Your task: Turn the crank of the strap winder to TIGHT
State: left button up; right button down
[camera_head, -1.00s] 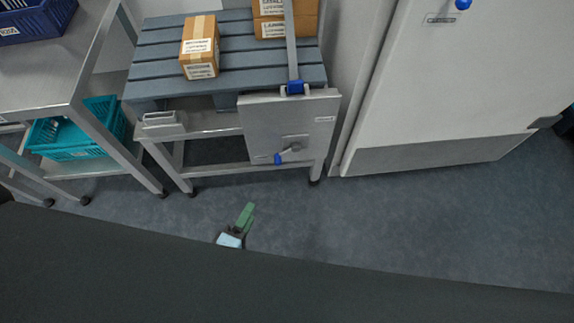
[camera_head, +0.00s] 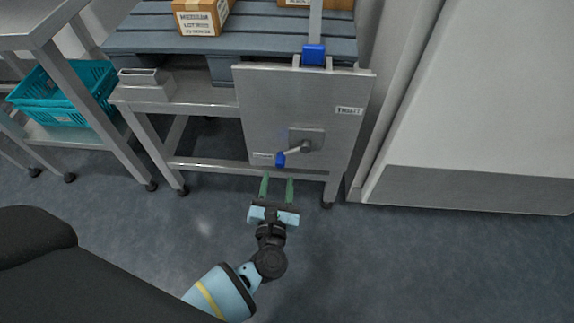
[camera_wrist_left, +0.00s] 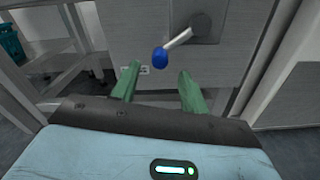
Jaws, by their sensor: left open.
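The strap winder's crank is a grey arm (camera_head: 297,150) on a square plate with a blue knob (camera_head: 280,160) at its lower-left end. It sits low on a grey metal panel (camera_head: 275,105). A label at the panel's upper right (camera_head: 349,111) seems to read TIGHT; another at lower left is too small to read. My left gripper (camera_head: 277,180) is open, its green fingers pointing up at the panel just below the knob. In the left wrist view the blue knob (camera_wrist_left: 160,58) is ahead of and between the fingertips (camera_wrist_left: 157,70), apart from them. My right gripper is not seen.
A strap (camera_head: 315,25) runs up from a blue block (camera_head: 314,55) on the panel's top edge. A blue-grey pallet (camera_head: 180,42) bears cardboard boxes (camera_head: 202,15). Teal crates (camera_head: 68,95) stand at left. A large pale door (camera_head: 480,120) is at right. The floor in front is clear.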

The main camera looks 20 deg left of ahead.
aim_at(280, 166)
pick_arm(q)
jog(key=shift+w, duration=0.15)
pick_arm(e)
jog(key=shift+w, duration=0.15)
pick_arm(q)
jog(key=b+x, duration=0.1)
jog(key=x, duration=0.5)
jog(key=shift+w+f, duration=0.15)
jog(key=shift+w+a, duration=0.2)
jog(key=shift+w, duration=0.4)
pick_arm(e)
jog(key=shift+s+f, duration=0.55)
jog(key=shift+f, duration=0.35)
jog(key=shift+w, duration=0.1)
pick_arm(q)
jog(key=shift+c, duration=0.5)
jog(key=c, duration=0.5)
grip_shut()
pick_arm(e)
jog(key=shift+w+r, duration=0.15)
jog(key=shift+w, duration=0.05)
